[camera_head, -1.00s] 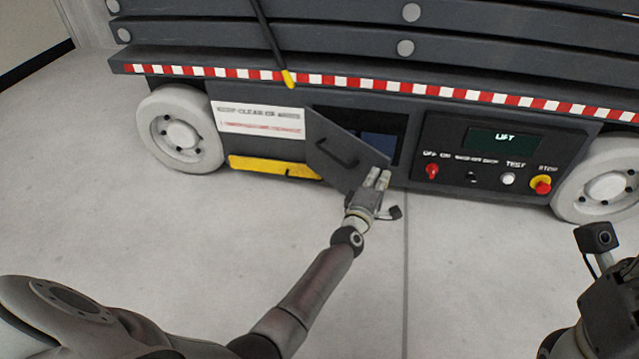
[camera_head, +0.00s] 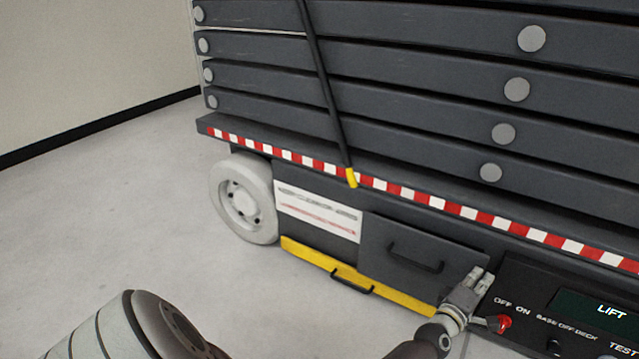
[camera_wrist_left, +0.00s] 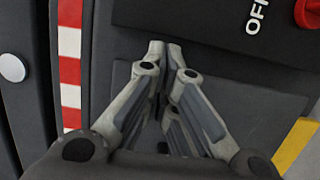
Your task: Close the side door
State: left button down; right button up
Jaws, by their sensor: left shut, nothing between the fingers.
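The side door (camera_head: 395,240) is a dark grey panel with a black bar handle (camera_head: 416,258), low on the lift's side in the head view. It covers its opening and looks flush or nearly flush; no dark gap shows, but the gripper hides part of its right edge. My left gripper (camera_head: 481,276) is shut and empty, its fingertips at the door's right edge, beside the control panel. In the left wrist view the closed fingertips (camera_wrist_left: 165,47) are close to the grey surface near the black panel; I cannot tell whether they touch. My right gripper is out of view.
The black control panel (camera_head: 545,305) with a red switch (camera_head: 504,321) is just right of the gripper. A yellow lower panel (camera_head: 318,262) with a handle is below left. A white wheel (camera_head: 243,198) stands at the left. The floor (camera_head: 110,220) at left is clear.

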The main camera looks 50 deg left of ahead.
pick_arm(q)
jog(key=shift+w+r, duration=0.1)
jog(key=shift+w, duration=0.05)
jog(key=shift+a+r, duration=0.1)
jog(key=shift+r, duration=0.05)
dwell(0.5)
jog(key=s, duration=1.2)
jog(key=shift+d+f, duration=0.2)
jog(key=shift+d, duration=0.05)
